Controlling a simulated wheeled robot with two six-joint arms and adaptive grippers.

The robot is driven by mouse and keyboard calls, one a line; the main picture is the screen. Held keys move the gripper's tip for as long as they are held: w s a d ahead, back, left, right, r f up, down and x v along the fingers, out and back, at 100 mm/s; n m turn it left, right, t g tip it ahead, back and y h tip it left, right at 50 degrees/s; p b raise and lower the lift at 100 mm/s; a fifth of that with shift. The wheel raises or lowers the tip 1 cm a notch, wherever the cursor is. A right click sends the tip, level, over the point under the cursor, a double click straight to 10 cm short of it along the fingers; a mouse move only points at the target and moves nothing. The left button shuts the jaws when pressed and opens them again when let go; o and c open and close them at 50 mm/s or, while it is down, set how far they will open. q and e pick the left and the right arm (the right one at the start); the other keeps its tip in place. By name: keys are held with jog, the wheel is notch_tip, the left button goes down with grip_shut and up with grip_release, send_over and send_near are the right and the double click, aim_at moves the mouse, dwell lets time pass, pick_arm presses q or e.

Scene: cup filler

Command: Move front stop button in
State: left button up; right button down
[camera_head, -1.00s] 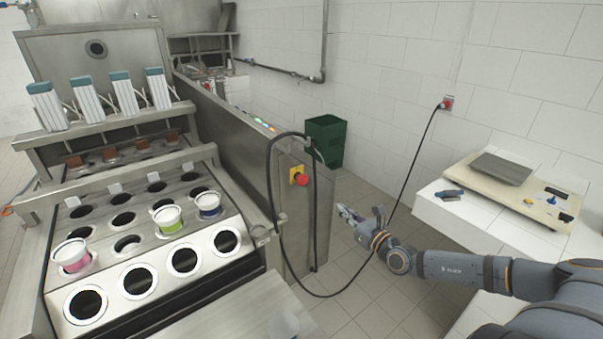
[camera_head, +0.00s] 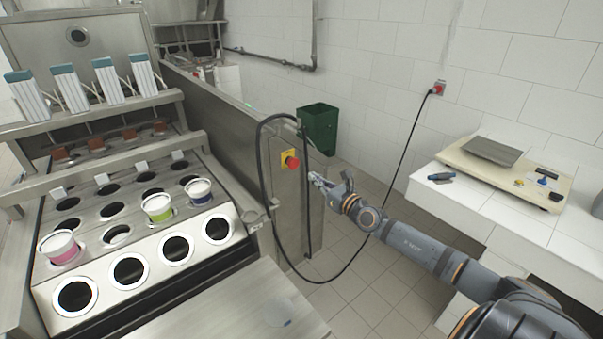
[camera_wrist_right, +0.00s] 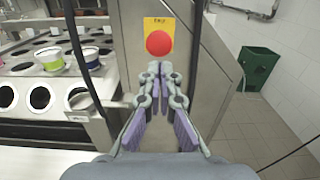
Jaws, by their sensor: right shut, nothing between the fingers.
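The front stop button (camera_head: 292,162) is a red mushroom knob on a yellow plate on the end panel of the steel machine. In the right wrist view the button (camera_wrist_right: 159,43) sits just beyond my fingertips, in line with them. My right gripper (camera_head: 313,178) is to the right of the button in the head view, its tips pointing toward the panel. In the right wrist view its fingertips (camera_wrist_right: 160,66) are together with nothing between them. I cannot tell the exact gap between tips and button. My left gripper is not in view.
A black cable (camera_head: 262,165) loops beside the button and hangs below it. The cup machine (camera_head: 235,250) with several cups stands to the left. A green bin (camera_head: 319,128) is behind, and a white counter with a scale (camera_head: 490,152) is at right. Floor between is clear.

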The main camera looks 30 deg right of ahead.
aim_at(295, 165)
jog(key=w, duration=0.2)
jog(key=w+b, duration=0.1)
jog(key=w, duration=0.4)
jog(key=shift+a, duration=0.4)
jog(key=shift+w, duration=0.1)
